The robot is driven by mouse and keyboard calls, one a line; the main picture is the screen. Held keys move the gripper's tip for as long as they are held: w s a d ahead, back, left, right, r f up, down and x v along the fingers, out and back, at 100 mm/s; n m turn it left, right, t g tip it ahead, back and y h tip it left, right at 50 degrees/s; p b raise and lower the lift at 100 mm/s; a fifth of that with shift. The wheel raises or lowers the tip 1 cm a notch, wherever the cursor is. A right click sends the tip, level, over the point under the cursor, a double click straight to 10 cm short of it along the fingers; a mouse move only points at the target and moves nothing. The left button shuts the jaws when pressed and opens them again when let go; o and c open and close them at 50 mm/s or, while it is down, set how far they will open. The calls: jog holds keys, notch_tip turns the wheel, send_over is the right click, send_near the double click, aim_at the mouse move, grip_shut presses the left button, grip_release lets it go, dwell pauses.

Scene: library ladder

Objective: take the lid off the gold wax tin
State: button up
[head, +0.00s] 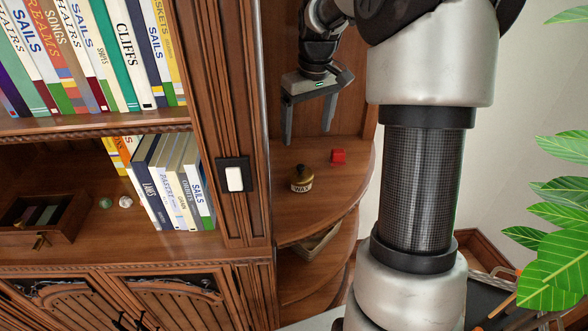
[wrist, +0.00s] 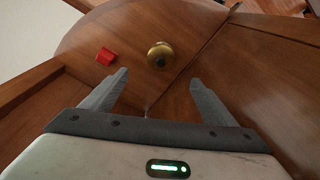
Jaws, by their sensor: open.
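The gold wax tin (head: 301,182) stands upright on the rounded corner shelf (head: 325,215) in the head view, its label reading WAX. Its lid (head: 301,171) with a dark knob is on top. In the wrist view the round gold lid (wrist: 160,56) shows from above, beyond my fingertips and roughly between their lines. My gripper (head: 307,133) is open and empty, above and behind the tin in the head view. It also shows in the wrist view (wrist: 158,82), its two grey fingers apart and not touching the tin.
A small red object (head: 338,156) lies on the same shelf, right of the tin. A wooden bookcase post with a white switch (head: 234,178) stands left of the shelf. A lower shelf holds a basket (head: 318,242). The shelf around the tin is mostly clear.

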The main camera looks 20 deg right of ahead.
aim_at(301, 166)
jog(key=f, duration=0.4)
jog(key=w+f+b, duration=0.1)
jog(key=f, duration=0.9)
jog(key=shift+w+a+f+b, duration=0.15)
jog(key=shift+w+a+b, duration=0.15)
jog(key=shift+w, duration=0.05)
jog(key=c, duration=1.1)
